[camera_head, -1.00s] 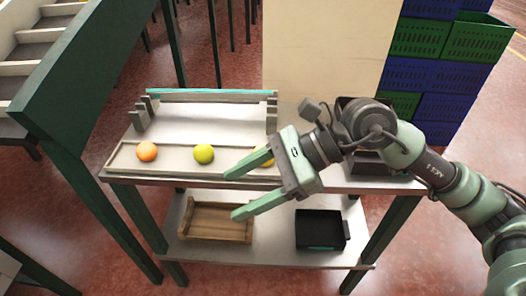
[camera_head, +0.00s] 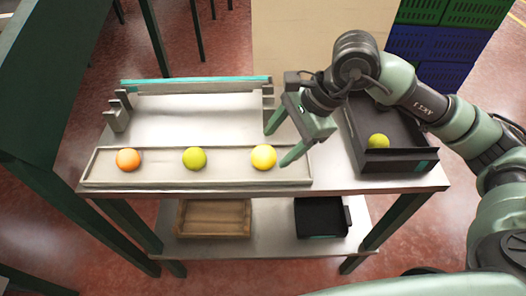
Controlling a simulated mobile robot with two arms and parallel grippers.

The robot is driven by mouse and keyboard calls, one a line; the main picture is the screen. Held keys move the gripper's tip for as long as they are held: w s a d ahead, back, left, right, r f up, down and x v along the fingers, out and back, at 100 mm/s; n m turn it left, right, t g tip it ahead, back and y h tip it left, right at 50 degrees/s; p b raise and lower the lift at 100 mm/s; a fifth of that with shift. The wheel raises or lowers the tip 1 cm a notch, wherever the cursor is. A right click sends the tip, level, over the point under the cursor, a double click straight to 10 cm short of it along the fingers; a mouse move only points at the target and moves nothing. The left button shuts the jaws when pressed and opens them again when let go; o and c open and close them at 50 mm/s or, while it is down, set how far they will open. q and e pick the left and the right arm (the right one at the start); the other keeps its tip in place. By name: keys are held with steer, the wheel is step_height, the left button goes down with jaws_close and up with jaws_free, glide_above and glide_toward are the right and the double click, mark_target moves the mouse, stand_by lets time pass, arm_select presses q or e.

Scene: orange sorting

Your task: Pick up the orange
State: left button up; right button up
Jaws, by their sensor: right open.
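The orange (camera_head: 128,159) lies at the left end of the long shallow tray (camera_head: 225,172) on the table top. A yellow-green fruit (camera_head: 195,159) lies in the middle of that tray and a yellow fruit (camera_head: 263,157) near its right part. My right gripper (camera_head: 275,145) is open and empty, its green fingers pointing left and down by the yellow fruit. It is well to the right of the orange. My left gripper is not in view.
A black bin (camera_head: 398,158) with a green fruit (camera_head: 378,142) in it stands at the right of the table. A grey rack with a teal strip (camera_head: 195,83) is behind the tray. A wooden tray (camera_head: 213,218) and a black box (camera_head: 321,217) are on the lower shelf.

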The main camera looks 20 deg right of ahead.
mark_target(270, 150)
steer(key=p+x, duration=0.1)
steer(key=x, duration=0.3)
steer(key=shift+w+a+r, duration=0.15)
steer(key=shift+w, duration=0.05)
steer(key=shift+w+a+f, duration=0.1)
steer(key=shift+a+f, duration=0.05)
steer(key=shift+f, duration=0.35)
steer(key=c, duration=1.2)
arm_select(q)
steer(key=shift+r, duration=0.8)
arm_select(e)
steer(key=shift+r, duration=0.1)
